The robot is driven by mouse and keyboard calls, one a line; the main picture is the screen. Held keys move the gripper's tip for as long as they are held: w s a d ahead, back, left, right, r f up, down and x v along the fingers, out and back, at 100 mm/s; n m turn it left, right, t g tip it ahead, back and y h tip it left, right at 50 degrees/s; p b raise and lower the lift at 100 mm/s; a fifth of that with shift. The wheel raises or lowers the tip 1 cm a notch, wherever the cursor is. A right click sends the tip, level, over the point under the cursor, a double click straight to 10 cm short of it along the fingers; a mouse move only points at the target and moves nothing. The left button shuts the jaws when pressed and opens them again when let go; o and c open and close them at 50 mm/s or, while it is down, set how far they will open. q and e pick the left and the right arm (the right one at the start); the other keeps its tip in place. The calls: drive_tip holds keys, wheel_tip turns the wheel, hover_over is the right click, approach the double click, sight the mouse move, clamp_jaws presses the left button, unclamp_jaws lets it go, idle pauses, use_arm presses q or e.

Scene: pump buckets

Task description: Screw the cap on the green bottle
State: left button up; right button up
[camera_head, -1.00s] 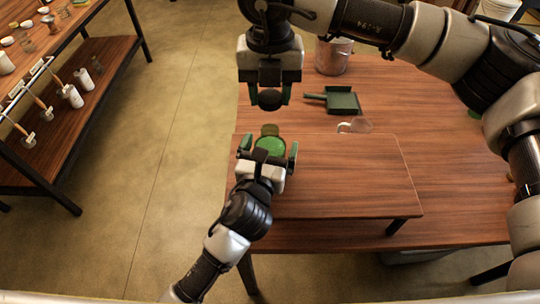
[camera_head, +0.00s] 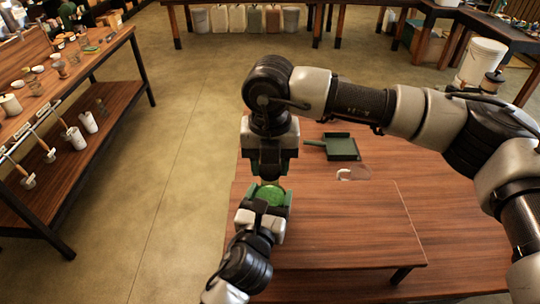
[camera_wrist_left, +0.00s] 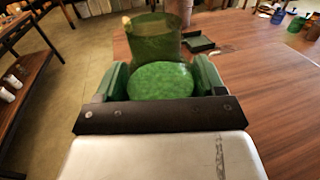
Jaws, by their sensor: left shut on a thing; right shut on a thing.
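The green bottle (camera_head: 267,195) is between the fingers of my left gripper (camera_head: 262,200). My right gripper (camera_head: 270,168) is close above the bottle in the head view, shut on a small dark piece, apparently the cap, mostly hidden by the gripper. I cannot tell whether the cap touches the bottle's mouth.
A wooden table (camera_head: 400,215) with a raised board (camera_head: 340,225) lies below and right. A shelf (camera_head: 70,130) with jars stands left. Open floor lies between.

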drive_tip(key=shift+f, duration=0.1)
idle(0.4)
drive_tip(key=shift+f, duration=0.8)
drive_tip(key=shift+f, duration=0.55)
